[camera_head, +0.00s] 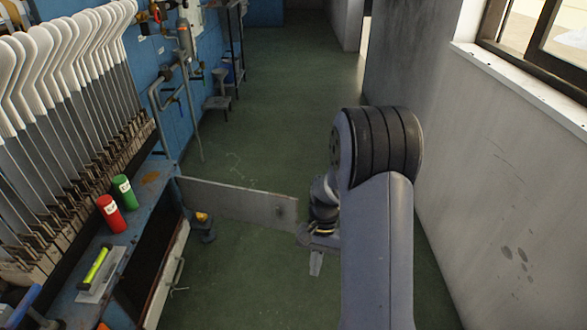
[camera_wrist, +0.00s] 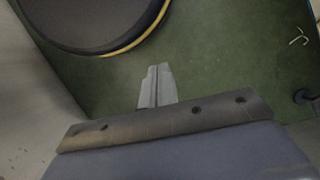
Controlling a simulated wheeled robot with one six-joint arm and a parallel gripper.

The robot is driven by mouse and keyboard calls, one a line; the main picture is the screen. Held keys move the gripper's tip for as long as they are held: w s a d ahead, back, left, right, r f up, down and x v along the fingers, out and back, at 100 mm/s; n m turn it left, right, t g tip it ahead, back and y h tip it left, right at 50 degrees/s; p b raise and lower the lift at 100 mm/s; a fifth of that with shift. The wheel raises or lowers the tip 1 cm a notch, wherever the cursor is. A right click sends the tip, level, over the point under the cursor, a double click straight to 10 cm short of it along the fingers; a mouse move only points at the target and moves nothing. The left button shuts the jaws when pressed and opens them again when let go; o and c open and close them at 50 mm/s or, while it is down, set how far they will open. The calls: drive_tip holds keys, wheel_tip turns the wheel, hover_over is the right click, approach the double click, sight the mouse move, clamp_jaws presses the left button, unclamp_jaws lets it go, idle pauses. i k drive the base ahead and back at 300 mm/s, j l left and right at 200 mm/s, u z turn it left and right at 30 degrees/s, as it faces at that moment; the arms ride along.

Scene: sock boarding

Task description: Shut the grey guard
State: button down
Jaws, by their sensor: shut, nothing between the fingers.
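The grey guard (camera_head: 238,202) is a long flat panel in the head view. It stands swung out from the blue bench, reaching across the aisle to the right, with a dark spot near its free end. My gripper (camera_head: 316,264) is just right of and below that free end, pointing down over the green floor. The head view does not show clearly whether they touch. In the wrist view the gripper's fingers (camera_wrist: 155,86) are together with nothing between them. I cannot make out the guard in the wrist view.
The blue bench (camera_head: 158,200) carries a row of white-topped sock boards (camera_head: 75,75), a red can (camera_head: 110,214), a green can (camera_head: 124,190) and a yellow-handled tool (camera_head: 97,268). A grey wall (camera_head: 475,150) stands at the right. The green floor (camera_head: 285,80) beyond the guard is largely clear.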

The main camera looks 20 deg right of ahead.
sight(251, 207)
drive_tip(key=i+l, duration=0.2)
drive_tip(key=i, duration=0.3)
drive_tip(key=i+l, duration=0.2)
drive_tip(key=i, duration=0.25)
drive_tip(key=i+l, duration=0.15)
drive_tip(key=i, duration=0.35)
drive_tip(key=u, duration=0.05)
